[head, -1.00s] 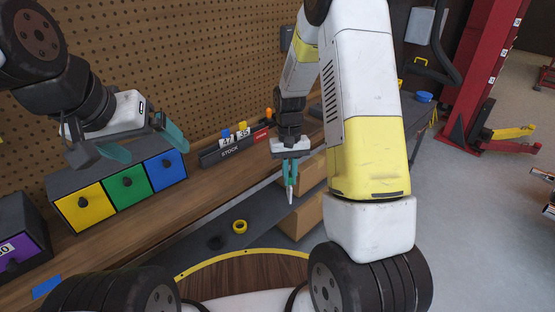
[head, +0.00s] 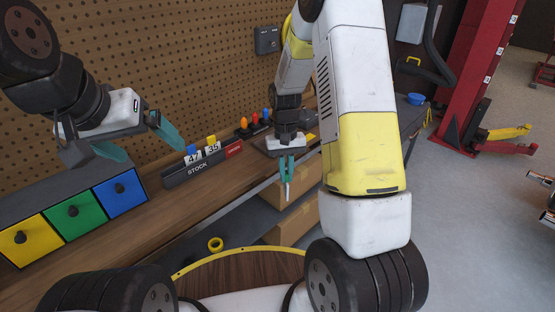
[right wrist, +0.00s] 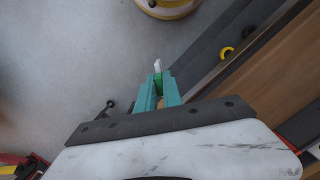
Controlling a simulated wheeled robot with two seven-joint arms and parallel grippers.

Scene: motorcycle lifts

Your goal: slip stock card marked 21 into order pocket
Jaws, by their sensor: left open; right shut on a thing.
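My right gripper (head: 286,188) is shut on a small, thin card, held in the air in front of the bench edge. In the right wrist view, the card's white end (right wrist: 158,66) and green part (right wrist: 158,82) show between the fingertips (right wrist: 157,88). Its number cannot be read. The black STOCK rack (head: 190,172) stands on the bench to the left of it, with a blue-topped card marked 47 (head: 193,157) and a yellow-topped card marked 35 (head: 212,147). My left gripper (head: 140,142) is open and empty above the drawers. I cannot make out the order pocket.
Yellow (head: 22,238), green (head: 75,212) and blue (head: 121,193) drawers stand at the left. Coloured knobs (head: 255,120) stand behind on the bench. Cardboard boxes (head: 297,215) and a yellow tape roll (head: 215,244) lie below the bench top. A pegboard (head: 150,70) rises behind.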

